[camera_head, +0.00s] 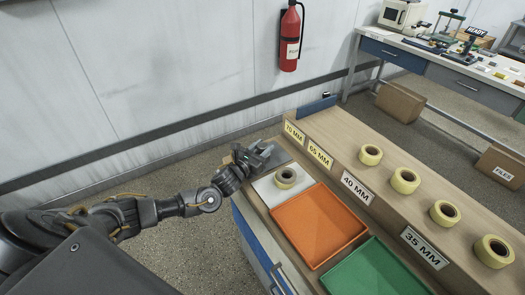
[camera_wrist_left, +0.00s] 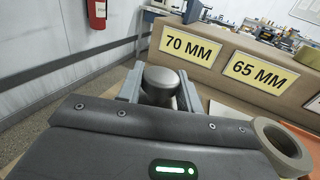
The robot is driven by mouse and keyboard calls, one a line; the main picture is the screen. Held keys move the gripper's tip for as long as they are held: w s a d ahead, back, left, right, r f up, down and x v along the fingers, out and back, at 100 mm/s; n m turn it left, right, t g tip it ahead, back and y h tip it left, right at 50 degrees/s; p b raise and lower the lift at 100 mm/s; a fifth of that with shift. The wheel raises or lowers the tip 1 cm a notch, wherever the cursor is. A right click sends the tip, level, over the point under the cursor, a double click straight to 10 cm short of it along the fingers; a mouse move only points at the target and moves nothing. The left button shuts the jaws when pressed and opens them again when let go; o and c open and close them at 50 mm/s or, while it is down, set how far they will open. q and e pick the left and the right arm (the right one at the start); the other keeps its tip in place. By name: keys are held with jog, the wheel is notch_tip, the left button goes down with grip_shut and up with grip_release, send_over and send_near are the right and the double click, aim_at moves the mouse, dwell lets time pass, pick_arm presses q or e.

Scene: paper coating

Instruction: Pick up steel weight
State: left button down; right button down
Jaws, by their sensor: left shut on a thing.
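The steel weight (camera_wrist_left: 160,82) is a dark grey, round-topped metal piece. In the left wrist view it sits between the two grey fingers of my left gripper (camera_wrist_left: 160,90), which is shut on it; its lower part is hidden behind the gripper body. In the head view my left gripper (camera_head: 262,153) is at the far left end of the bench, just beyond a tape roll, and the weight is hard to make out there. I cannot tell whether the weight still touches the bench. My right gripper is not in view.
The tape roll (camera_head: 286,177) stands on a pale plate (camera_head: 268,191) close to my left gripper. An orange tray (camera_head: 318,226) and a green tray (camera_head: 372,272) lie nearer. A raised shelf with size labels and several rolls (camera_head: 404,180) runs along the bench's right side.

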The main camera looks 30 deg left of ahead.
aim_at(262, 145)
pick_arm(q)
jog(key=shift+r, duration=0.6)
notch_tip(262, 145, up, 2)
jog(key=shift+r, duration=0.2)
jog(key=s+a+r+b, duration=0.3)
jog(key=s+r, duration=0.6)
jog(key=s, duration=0.4)
jog(key=shift+s+a+r+b, duration=0.15)
jog(key=shift+a+r+b, duration=0.15)
jog(key=shift+a, duration=0.4)
